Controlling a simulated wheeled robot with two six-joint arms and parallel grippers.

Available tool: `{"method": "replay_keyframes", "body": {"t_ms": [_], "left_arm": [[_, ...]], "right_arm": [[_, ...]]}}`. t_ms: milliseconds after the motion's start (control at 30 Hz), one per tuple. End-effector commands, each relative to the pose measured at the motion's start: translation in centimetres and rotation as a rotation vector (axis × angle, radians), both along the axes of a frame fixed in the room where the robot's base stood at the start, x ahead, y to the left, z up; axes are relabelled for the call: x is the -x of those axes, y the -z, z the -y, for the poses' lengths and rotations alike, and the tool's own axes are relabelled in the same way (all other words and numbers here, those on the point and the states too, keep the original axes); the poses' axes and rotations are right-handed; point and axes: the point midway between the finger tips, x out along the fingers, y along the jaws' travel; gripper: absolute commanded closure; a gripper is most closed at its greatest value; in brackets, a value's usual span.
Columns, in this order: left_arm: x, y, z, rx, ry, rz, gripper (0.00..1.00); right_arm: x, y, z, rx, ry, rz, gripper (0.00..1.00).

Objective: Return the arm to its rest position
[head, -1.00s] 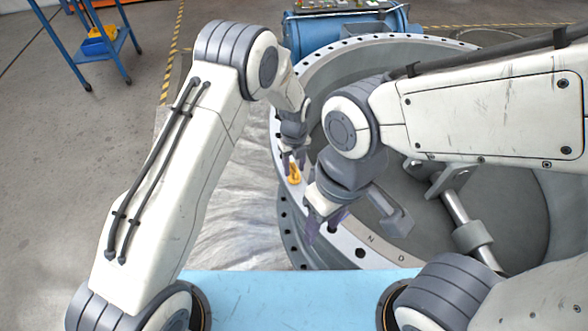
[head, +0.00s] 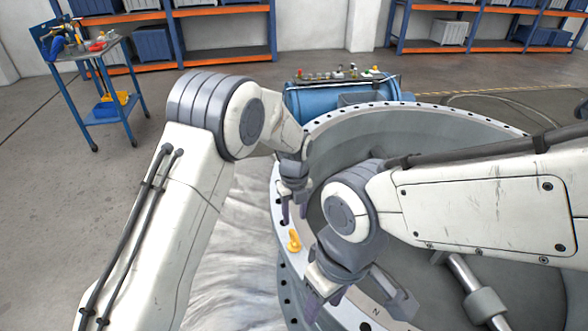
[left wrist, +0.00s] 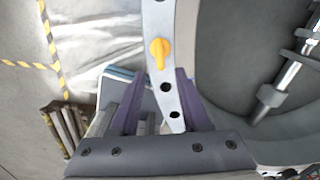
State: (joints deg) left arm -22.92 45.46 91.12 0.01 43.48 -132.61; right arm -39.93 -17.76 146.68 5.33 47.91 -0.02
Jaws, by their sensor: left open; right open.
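My left gripper (head: 293,208) is open and empty. In the head view it is above the valve's flange rim, just beyond a yellow fitting (head: 294,240). In the left wrist view its purple fingers (left wrist: 160,103) are spread, with the rim between and beyond them. The yellow fitting (left wrist: 159,53) stands on the rim ahead of the fingertips, apart from them. My right gripper (head: 322,298) is open over the near part of the rim, lower in the head view. Its fingertips are partly hidden.
The large grey valve ring (head: 440,112) fills the right side, with a shaft (head: 465,275) inside. A blue tank (head: 335,102) stands behind it. A blue trolley (head: 105,112) is at the left, with shelves (head: 225,60) at the back.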

Motion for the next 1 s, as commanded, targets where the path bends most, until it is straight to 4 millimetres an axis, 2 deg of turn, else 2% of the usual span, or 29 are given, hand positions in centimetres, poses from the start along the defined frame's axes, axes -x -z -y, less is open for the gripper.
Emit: {"method": "replay_keyframes", "body": {"t_ms": [133, 267, 367, 500, 633, 800, 900, 1000], "left_arm": [[0.3, -0.5, 0.1, 0.001, -0.022, 0.002, 0.53], [2.2, -3.5, 0.7, 0.009, -0.171, 0.006, 0.53], [5.2, -7.0, 1.1, 0.021, -0.384, 0.007, 0.53], [10.4, -11.7, 1.0, 0.037, -0.739, 0.000, 0.53], [15.6, -15.1, 0.3, 0.050, -1.070, -0.015, 0.53], [22.4, -18.0, -1.6, 0.061, -1.498, -0.041, 0.53], [25.8, -18.8, -2.9, 0.062, -1.721, -0.060, 0.53], [28.4, -19.1, -4.0, 0.060, -1.893, -0.076, 0.53]], "right_arm": [[0.0, -0.1, 0.0, 0.000, 0.000, 0.000, 0.50], [0.0, -0.5, 0.0, 0.000, 0.000, 0.000, 0.50], [0.0, -1.0, 0.0, 0.000, 0.000, 0.000, 0.50], [0.0, -1.7, 0.0, 0.000, 0.000, 0.000, 0.50], [0.0, -2.3, 0.0, 0.000, 0.000, 0.000, 0.50], [0.0, -3.1, 0.0, 0.000, 0.000, 0.000, 0.50], [0.0, -3.5, 0.0, 0.000, 0.000, 0.000, 0.50], [0.0, -3.7, 0.0, 0.000, 0.000, 0.000, 0.50]]}}
